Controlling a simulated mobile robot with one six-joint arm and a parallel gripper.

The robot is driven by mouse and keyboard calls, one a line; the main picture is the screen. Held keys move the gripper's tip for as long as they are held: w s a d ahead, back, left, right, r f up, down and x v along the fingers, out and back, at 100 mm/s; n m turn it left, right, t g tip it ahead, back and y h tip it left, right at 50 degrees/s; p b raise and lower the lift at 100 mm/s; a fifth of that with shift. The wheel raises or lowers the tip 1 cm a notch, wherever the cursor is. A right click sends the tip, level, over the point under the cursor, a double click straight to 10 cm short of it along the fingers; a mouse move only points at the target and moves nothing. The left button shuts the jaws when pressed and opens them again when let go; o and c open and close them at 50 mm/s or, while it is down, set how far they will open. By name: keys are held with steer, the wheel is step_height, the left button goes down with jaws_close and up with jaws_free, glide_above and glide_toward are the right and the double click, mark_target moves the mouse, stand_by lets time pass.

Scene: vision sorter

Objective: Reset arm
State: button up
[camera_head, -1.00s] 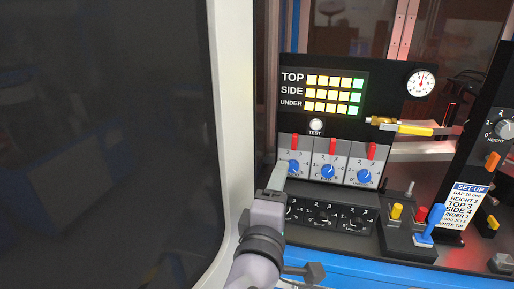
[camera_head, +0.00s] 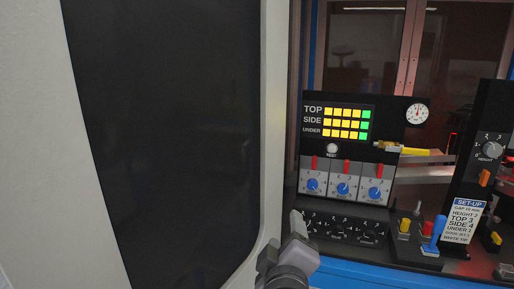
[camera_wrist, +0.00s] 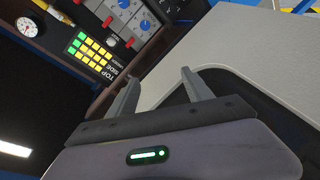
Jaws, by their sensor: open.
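My gripper (camera_head: 297,222) is at the lower middle of the head view, just left of the row of black dials. In the wrist view its two fingers (camera_wrist: 159,78) stand apart with nothing between them. The arm behind it runs down out of the picture. The control panel (camera_head: 391,115) with lit yellow and green squares, red levers and blue knobs (camera_head: 343,188) is to the right of and above my gripper. The panel shows tilted at the top left of the wrist view (camera_wrist: 95,48), apart from the fingers.
A large pale frame with a dark pane (camera_head: 165,130) fills the left side. At the right are a yellow-handled tool (camera_head: 415,151), a blue lever (camera_head: 434,234), yellow and red buttons, a height knob (camera_head: 492,150) and a set-up card (camera_head: 467,218). A blue edge (camera_head: 370,275) runs below.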

steer(key=s+d+f+m+g+y, duration=0.1)
steer(key=s+d+f+m+g, duration=0.1)
steer(key=s+f+m+g, duration=0.2)
steer(key=s+d+f+m+g+y, duration=0.2)
steer(key=s+f+m+g, duration=0.2)
steer(key=s+m, duration=0.7)
steer(key=s+g, duration=0.2)
steer(key=s, duration=0.2)
steer(key=shift+s+d+f+y, duration=0.25)
steer(key=shift+s+f+y, duration=0.05)
steer(key=shift+s+f, duration=0.1)
steer(key=shift+w, duration=0.1)
steer(key=shift+c, duration=0.5)
